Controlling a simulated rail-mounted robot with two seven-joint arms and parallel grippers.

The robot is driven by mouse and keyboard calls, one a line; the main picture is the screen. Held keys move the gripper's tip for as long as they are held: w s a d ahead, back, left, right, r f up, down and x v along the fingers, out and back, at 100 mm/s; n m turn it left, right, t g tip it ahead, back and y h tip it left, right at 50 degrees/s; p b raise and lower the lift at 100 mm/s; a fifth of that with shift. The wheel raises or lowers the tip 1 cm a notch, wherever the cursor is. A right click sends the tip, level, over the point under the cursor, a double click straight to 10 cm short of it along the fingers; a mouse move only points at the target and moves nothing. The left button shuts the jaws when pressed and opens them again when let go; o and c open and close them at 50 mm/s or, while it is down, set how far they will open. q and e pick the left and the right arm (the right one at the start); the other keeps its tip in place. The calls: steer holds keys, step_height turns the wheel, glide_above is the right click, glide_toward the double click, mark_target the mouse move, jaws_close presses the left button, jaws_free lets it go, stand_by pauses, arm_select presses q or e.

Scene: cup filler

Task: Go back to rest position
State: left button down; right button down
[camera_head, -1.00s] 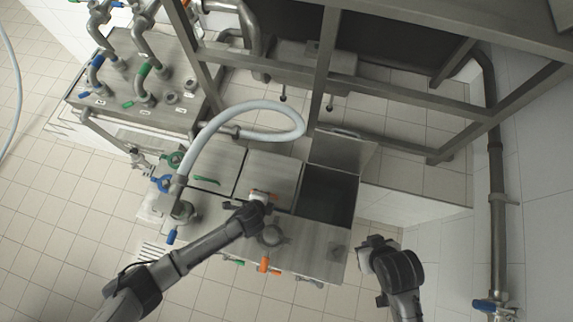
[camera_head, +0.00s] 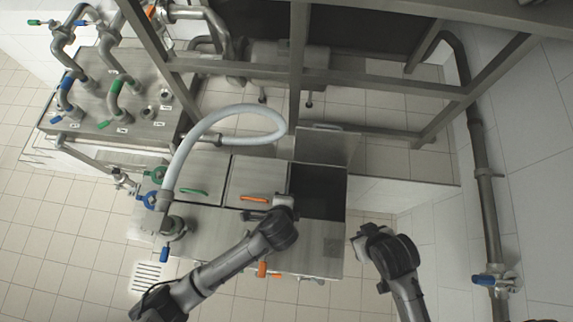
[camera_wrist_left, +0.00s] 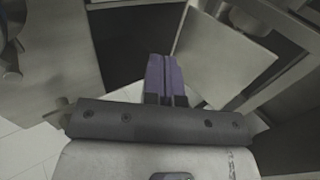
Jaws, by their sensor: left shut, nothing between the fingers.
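My left gripper (camera_head: 256,213) is over the steel tank bench (camera_head: 215,225), below the lid with the orange handle (camera_head: 254,198). Its fingers (camera_wrist_left: 165,78) are pressed together with nothing between them in the left wrist view. The left arm reaches in from the bottom left. My right gripper (camera_head: 358,243) is at the right of the bench, beside its right edge, and holds nothing that I can see. Its fingers are too small and partly hidden to judge.
The open tank (camera_head: 318,190) has its lid (camera_head: 328,146) raised behind it. A white hose (camera_head: 200,132) loops over the bench. A steel frame (camera_head: 299,70) stands behind. A vertical pipe (camera_head: 487,215) runs at the right. Tiled floor (camera_head: 70,240) is clear at the left.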

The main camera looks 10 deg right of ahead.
arm_select(q)
steer(key=shift+s+d+r, duration=0.15)
steer(key=shift+d+r, duration=0.05)
steer(key=shift+d, duration=0.1)
